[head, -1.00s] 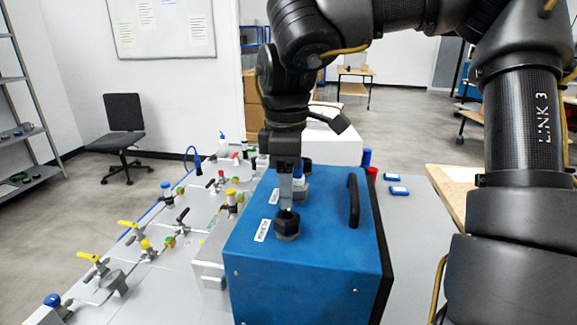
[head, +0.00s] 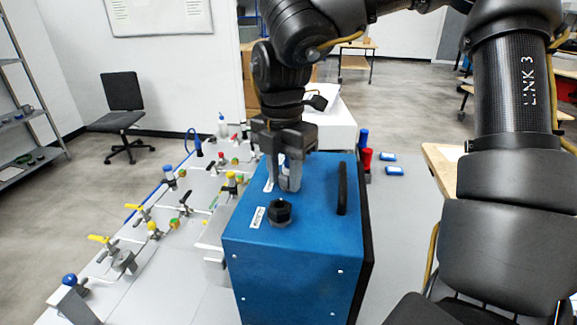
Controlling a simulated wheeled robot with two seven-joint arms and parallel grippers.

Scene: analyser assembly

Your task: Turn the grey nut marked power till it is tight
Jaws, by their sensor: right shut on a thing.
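The blue analyser box (head: 290,255) stands on the bench with a black handle (head: 342,188) on top. A dark hex nut (head: 280,212) sits upright near the front of its top, beside a white label (head: 258,217) too small to read. My right gripper (head: 287,187) points down just behind this nut, apart from it. Its fingers are shut on a grey nut (head: 290,177) at the box top, mostly hidden by them. Another label is partly covered beside the fingers. I cannot read which nut is marked power. My left gripper is not in view.
Left of the box is a panel of pipes and valves with yellow handles (head: 103,239). The grey bench (head: 405,215) right of the box is mostly clear.

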